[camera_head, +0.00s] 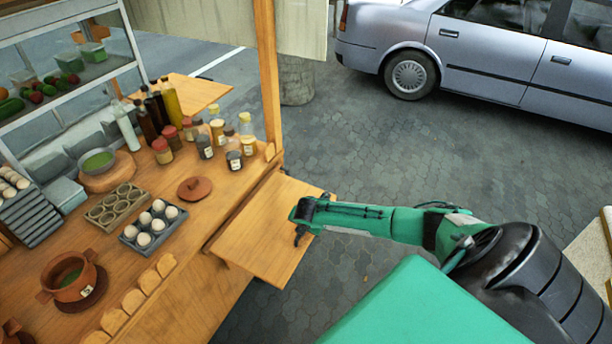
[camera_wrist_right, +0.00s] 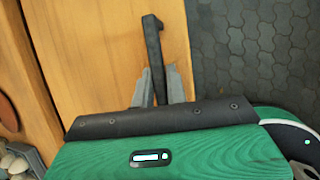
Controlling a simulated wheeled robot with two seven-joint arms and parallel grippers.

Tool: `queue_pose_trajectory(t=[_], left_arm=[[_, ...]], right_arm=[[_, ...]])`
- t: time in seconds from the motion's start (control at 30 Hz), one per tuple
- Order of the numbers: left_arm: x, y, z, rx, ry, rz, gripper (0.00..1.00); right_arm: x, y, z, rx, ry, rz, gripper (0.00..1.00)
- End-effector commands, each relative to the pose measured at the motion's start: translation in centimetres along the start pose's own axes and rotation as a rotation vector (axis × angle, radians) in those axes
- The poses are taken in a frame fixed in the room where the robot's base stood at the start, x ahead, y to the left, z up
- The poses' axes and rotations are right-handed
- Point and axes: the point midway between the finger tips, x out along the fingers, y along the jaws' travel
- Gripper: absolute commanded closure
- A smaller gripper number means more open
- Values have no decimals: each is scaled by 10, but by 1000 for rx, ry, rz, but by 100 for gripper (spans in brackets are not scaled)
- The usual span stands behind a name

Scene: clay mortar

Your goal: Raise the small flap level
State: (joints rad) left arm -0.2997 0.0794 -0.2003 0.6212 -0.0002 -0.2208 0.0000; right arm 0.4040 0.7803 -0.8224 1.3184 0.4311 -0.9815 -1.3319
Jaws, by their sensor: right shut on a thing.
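The small flap (camera_head: 265,232) is a plain wooden board along the right side of the stall counter in the head view. It sticks out sideways, with its surface a little below the countertop; I cannot tell whether it is exactly level. In the right wrist view the flap (camera_wrist_right: 95,60) fills the left and middle. My right gripper (camera_head: 302,222) is at the flap's outer edge. In the wrist view its grey fingers (camera_wrist_right: 159,88) are shut on a dark bar-like handle (camera_wrist_right: 153,45) at that edge. My left gripper is not in view.
The wooden counter (camera_head: 215,190) holds an egg tray (camera_head: 152,227), a clay pot (camera_head: 70,277), a clay lid (camera_head: 195,188) and several bottles and jars. A wooden post (camera_head: 268,75) rises at the counter's far corner. Open paving (camera_head: 400,150) lies beyond the flap, with a parked car (camera_head: 490,50) behind.

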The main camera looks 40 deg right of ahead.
Motion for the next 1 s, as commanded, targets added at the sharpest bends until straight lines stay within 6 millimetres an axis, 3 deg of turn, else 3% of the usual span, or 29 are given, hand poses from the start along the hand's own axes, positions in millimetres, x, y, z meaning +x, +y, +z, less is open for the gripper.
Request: queue_pose_trajectory(t=[0.13, 0.63, 0.67, 0.73, 1.0], left_arm=[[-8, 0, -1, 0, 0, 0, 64], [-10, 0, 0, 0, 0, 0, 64], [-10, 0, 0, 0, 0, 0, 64], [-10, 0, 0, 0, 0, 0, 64], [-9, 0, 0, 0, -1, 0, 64]], right_arm=[[-10, 7, 8, 5, -6, 7, 100], [-11, 10, 9, 6, -7, 10, 100], [-11, 10, 9, 6, -7, 11, 82], [-11, 10, 8, 5, -6, 10, 68], [-10, 7, 6, 3, -3, 6, 65]])
